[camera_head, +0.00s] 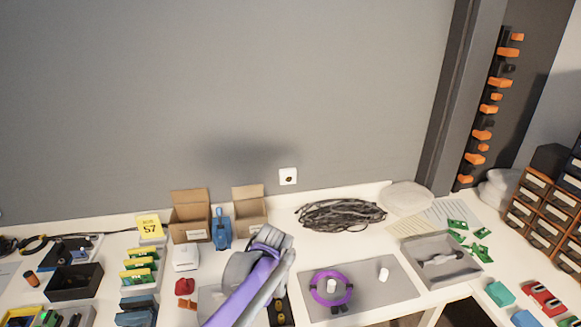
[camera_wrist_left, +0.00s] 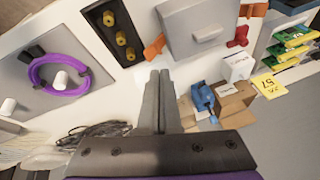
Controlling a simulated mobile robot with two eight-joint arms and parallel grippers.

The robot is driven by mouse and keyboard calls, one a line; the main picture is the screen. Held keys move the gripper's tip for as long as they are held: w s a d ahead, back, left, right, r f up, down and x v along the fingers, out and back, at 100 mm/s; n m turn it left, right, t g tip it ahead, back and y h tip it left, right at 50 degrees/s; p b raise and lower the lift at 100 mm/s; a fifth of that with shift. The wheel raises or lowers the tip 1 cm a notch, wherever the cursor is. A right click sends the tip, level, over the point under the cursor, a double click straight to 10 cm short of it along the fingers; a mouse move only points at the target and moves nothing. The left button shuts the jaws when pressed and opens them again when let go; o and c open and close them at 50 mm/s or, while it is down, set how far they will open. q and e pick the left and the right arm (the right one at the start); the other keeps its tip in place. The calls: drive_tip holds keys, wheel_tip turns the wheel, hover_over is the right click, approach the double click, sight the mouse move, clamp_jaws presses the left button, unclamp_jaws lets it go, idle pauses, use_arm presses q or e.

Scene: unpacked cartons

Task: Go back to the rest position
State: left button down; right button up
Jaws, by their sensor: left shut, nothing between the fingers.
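My left gripper (camera_head: 268,250) is over the middle of the white table, on the end of my purple and grey arm. It hides part of the table in the head view, and its fingertips are hard to make out there. In the left wrist view its two dark fingers (camera_wrist_left: 160,80) lie side by side, shut and empty. My right gripper is in neither view.
Two open cartons (camera_head: 190,215) and a blue tool (camera_head: 221,229) stand behind my gripper. A grey mat (camera_head: 385,291) with a purple ring (camera_head: 316,296) lies to the right. The air above the table is clear.

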use_arm(q)
drive_tip(key=s+a+f+h, duration=0.1)
drive_tip(key=s+a, duration=0.2)
drive_tip(key=s, duration=1.1)
drive_tip(key=s+a+t+h, duration=0.1)
drive_tip(key=s+a, duration=0.1)
drive_tip(key=s, duration=1.1)
drive_tip(key=shift+s+a+f+t+h+p, duration=0.3)
drive_tip(key=shift+s+a+f, duration=0.05)
drive_tip(key=shift+a+f, duration=0.05)
